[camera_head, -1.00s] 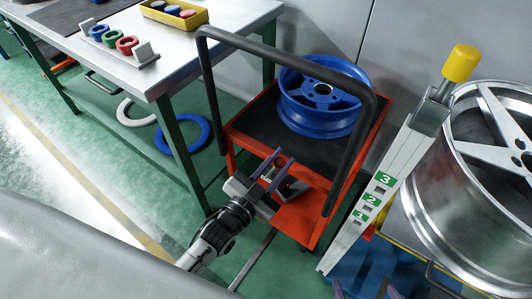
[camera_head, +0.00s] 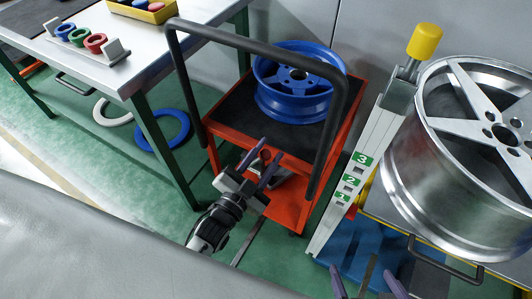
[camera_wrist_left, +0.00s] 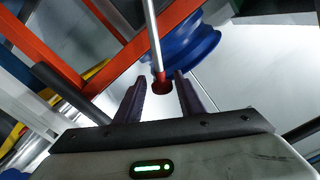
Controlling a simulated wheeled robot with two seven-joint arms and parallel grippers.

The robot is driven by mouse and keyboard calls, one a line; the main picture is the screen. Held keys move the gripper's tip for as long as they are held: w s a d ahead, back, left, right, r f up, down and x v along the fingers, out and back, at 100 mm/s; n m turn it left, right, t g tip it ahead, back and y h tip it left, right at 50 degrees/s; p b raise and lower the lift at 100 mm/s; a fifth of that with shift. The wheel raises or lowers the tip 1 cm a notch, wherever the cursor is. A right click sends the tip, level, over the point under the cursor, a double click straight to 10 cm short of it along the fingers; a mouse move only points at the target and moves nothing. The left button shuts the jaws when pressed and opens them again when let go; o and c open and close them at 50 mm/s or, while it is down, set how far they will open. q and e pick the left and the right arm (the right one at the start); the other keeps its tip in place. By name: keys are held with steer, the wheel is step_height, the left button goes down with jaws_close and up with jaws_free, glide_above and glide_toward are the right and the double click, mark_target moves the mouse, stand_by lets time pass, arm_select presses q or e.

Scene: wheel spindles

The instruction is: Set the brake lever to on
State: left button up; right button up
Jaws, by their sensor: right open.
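A lever with a silver rod and a dark red knob (camera_wrist_left: 160,82) shows in the left wrist view; I take it to be the brake lever. The knob also shows small in the head view (camera_head: 264,156), at the near side of the red cart (camera_head: 225,135). My left gripper (camera_head: 262,163) is at the knob. In the left wrist view its two fingers (camera_wrist_left: 161,98) stand apart, with the knob between or just beyond their tips; contact is not clear. On/off markings are not visible. My right gripper (camera_head: 367,280) is open and empty at the bottom edge of the head view.
A blue wheel (camera_head: 298,82) lies on the cart, under its black handle (camera_head: 258,48). A white numbered post (camera_head: 364,160) with a yellow top and a large silver wheel (camera_head: 420,165) stand at right. A table (camera_head: 165,55) with colored rings is at upper left.

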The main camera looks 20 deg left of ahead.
arm_select(q)
steer(key=shift+o, duration=0.2)
steer(key=shift+s+a, duration=0.1)
steer(key=shift+s, duration=0.05)
steer(key=shift+s+a, duration=0.1)
steer(key=shift+s, duration=0.2)
steer(key=s+a+p, duration=0.1)
steer(key=s, duration=0.8)
steer(key=shift+s+a, duration=0.2)
arm_select(e)
steer(key=shift+w+r, duration=0.1)
steer(key=shift+r, duration=0.35)
steer(key=shift+r, duration=0.1)
arm_select(q)
steer(key=s+d+f+n+g+p, duration=0.1)
steer(key=s+f+n+g+p, duration=0.3)
steer(key=s+g, duration=0.4)
steer(key=shift+s+d+n+g+p, duration=0.4)
steer(key=shift+n+g+p, duration=0.2)
steer(key=shift+n+p, duration=0.4)
arm_select(e)
steer(key=r, duration=0.4)
steer(key=shift+d, duration=0.3)
